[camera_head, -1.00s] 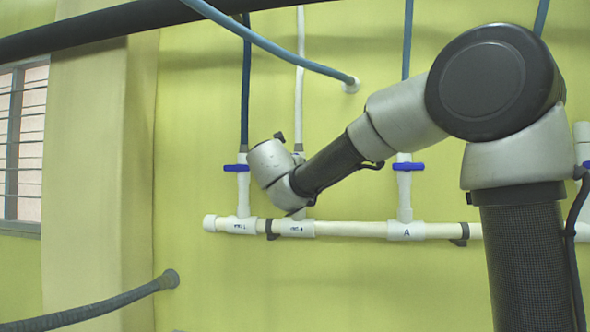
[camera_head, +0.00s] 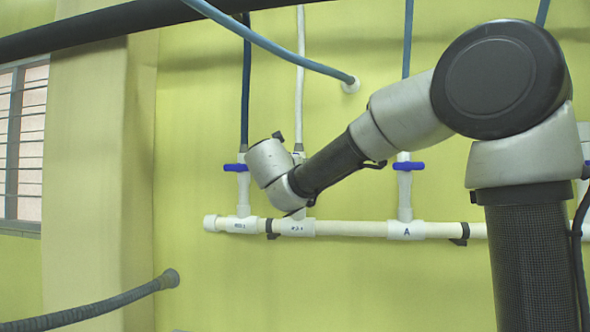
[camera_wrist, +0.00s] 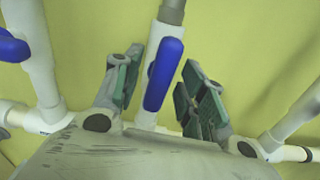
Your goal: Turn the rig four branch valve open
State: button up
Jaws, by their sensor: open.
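The branch valve's blue handle (camera_wrist: 163,73) is in the middle of the wrist view. It lies roughly along its white pipe, slightly tilted. My gripper (camera_wrist: 164,82) is open, with one green-padded finger on each side of the handle. Gaps show between handle and fingers. In the head view, the tee marked like rig 4 (camera_head: 296,228) is on the white manifold. Its valve and my fingers are hidden there behind my wrist.
A neighbouring blue handle (camera_wrist: 14,46) sits at the left of the wrist view, across its pipe. In the head view, blue handles at the left branch (camera_head: 236,168) and branch A (camera_head: 407,166) lie crosswise. A blue hose (camera_head: 290,50) crosses above my arm.

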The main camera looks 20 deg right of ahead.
jog(key=v, duration=1.1)
jog(key=s+d+f+m+g+y, duration=0.1)
jog(key=s+d+f+m+g, duration=0.25)
jog(key=f+m, duration=0.2)
jog(key=s+d+f+m+g, duration=0.2)
jog(key=d+f+m, duration=0.2)
jog(key=f, duration=0.3)
jog(key=s+d+f+m+g+y, duration=0.1)
jog(key=s+d+f+m+g, duration=0.2)
jog(key=f, duration=0.4)
jog(key=s+d+f+m+g+y, duration=0.1)
jog(key=s+d+f+m+y, duration=0.2)
jog(key=s+m, duration=0.5)
jog(key=s+d+f+m+g+y, duration=0.2)
jog(key=s+d+f+m, duration=0.4)
jog(key=s+m, duration=0.3)
jog(key=s+f+y, duration=0.1)
jog(key=s, duration=0.2)
jog(key=shift+s+d+f, duration=0.15)
jog(key=shift+s+d, duration=0.05)
jog(key=shift+s, duration=0.05)
